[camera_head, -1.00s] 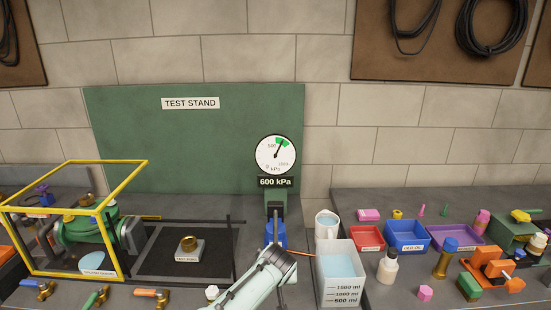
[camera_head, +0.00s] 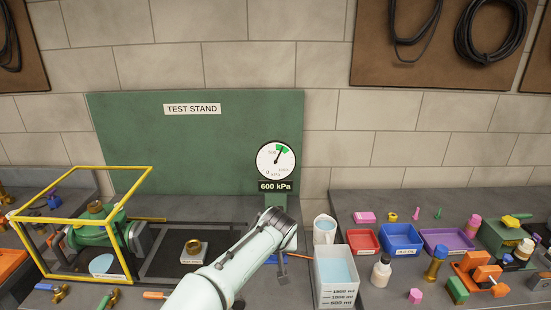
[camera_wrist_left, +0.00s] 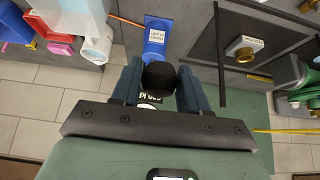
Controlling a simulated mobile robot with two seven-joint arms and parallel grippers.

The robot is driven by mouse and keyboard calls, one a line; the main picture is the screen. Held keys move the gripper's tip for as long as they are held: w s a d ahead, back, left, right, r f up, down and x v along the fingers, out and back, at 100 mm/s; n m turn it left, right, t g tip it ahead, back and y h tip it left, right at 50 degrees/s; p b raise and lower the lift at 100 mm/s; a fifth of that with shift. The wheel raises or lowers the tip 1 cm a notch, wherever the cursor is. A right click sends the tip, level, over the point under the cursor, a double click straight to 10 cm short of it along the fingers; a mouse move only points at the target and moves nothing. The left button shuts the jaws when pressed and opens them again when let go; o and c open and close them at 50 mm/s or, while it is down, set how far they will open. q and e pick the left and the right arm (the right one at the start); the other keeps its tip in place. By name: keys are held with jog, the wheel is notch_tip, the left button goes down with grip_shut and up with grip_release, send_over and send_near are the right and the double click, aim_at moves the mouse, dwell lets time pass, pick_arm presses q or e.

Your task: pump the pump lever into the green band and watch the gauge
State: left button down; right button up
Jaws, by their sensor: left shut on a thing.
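The pump (camera_wrist_left: 155,40) is a blue body with a white label in the left wrist view; in the head view my arm hides most of it. The pump lever's black round knob (camera_wrist_left: 158,76) sits between the fingers of my left gripper (camera_wrist_left: 161,80), which is shut on it. In the head view my left wrist covers the lever. The gauge (camera_head: 276,160) is a white dial on the green test stand board (camera_head: 200,130). Its needle points up and right, at the green band (camera_head: 282,148). The readout (camera_head: 275,186) below shows 600 kPa. My right gripper is not in view.
A clear measuring container (camera_head: 335,285) with pale blue liquid and a white jug (camera_head: 325,229) stand just right of my arm. A yellow frame (camera_head: 85,218) encloses a green machine on the left. Small trays, bottles and parts crowd the right bench.

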pick_arm(q)
jog(key=c, duration=0.7)
grip_release()
jog(key=shift+w+r, duration=0.1)
jog(key=shift+r, duration=0.4)
jog(key=shift+f, duration=0.1)
jog(key=shift+f, duration=0.1)
jog(key=shift+v, duration=2.95)
jog(key=shift+s, duration=0.25)
